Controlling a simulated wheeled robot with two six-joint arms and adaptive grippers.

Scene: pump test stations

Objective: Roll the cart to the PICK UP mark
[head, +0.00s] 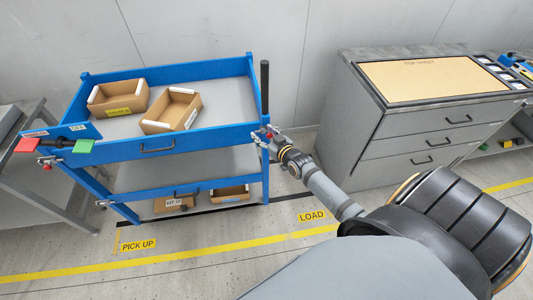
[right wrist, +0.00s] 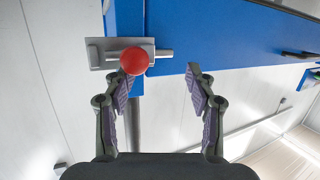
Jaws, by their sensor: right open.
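The blue cart (head: 160,144) stands in the left half of the head view, with a grey top, lower shelves and a black upright bar (head: 264,85) at its right end. The yellow PICK UP mark (head: 138,245) lies on the floor by the cart's front left leg. My right gripper (head: 266,137) is at the cart's front right corner. In the right wrist view its jaws (right wrist: 160,82) are open, with nothing between them. A red ball knob (right wrist: 134,60) on a grey latch plate (right wrist: 98,53) shows at the left fingertip; contact is unclear. My left gripper is out of view.
A LOAD mark (head: 312,216) lies right of the cart. A yellow line (head: 200,247) crosses the floor in front. A grey drawer cabinet (head: 420,125) stands right, a grey bench (head: 30,190) close at left. Open cardboard boxes (head: 120,98) sit on the cart.

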